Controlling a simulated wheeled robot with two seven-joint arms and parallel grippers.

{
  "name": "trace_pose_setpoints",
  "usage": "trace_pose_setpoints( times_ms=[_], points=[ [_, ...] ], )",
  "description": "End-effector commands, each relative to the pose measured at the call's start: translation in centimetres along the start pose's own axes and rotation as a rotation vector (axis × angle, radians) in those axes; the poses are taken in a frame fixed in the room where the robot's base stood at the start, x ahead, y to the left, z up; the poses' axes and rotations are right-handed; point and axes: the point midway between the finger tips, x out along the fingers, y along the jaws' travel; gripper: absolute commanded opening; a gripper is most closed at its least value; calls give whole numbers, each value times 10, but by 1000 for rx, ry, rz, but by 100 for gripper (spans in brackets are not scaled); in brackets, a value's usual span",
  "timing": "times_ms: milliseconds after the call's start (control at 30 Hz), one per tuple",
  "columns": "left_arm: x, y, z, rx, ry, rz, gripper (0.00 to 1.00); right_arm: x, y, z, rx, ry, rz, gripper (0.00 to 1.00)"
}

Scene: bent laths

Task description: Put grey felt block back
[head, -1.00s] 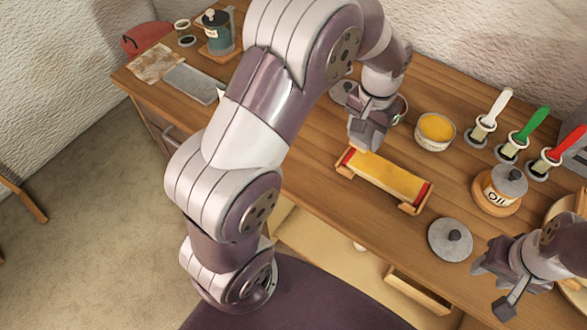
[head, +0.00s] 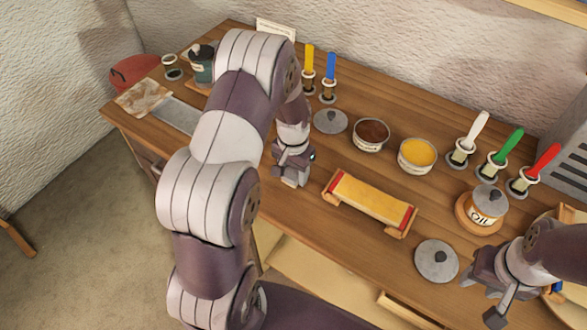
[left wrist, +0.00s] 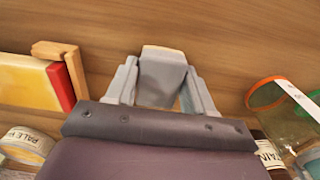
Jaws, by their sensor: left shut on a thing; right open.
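A grey felt block (left wrist: 162,75) sits between the two fingers of my left gripper (left wrist: 160,92) in the left wrist view. In the head view my left gripper (head: 291,178) is low over the bench, left of the yellow lath with red ends (head: 370,196) in its wooden cradle. The block is mostly hidden by the gripper there, and I cannot tell whether it touches the bench. My right gripper (head: 487,294) is open and empty at the lower right, below the grey lid with a knob (head: 436,261).
Open tins of brown (head: 371,133) and yellow (head: 417,154) stand behind the lath. Brushes in holders (head: 462,152) and an oil jar (head: 486,207) stand at the right. A grey plate (head: 175,116) and stained cloth (head: 143,98) lie at the left end.

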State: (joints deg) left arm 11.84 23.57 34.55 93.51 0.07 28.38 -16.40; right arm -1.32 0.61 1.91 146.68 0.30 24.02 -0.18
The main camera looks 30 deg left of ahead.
Motion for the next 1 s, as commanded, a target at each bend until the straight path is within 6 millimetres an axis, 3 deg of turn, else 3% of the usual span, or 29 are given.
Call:
trace_pose_setpoints(
  times_ms=[333,367,400,433,767,867,1000],
  points=[
    [5,0,0,0,1,0,28,3,0,0,0,0,0,43],
    [3,0,0,0,1,0,62,2,0,0,0,0,0,43],
    [3,0,0,0,1,0,75,2,0,0,0,0,0,43],
    [3,0,0,0,1,0,78,2,0,0,0,0,0,43],
    [-4,0,-1,0,3,-1,78,-1,0,0,0,0,0,43],
    [-21,0,-2,0,7,-2,78,3,0,0,0,0,0,43],
    [-60,0,-2,0,7,-2,78,6,0,1,0,0,0,43]
  ],
)
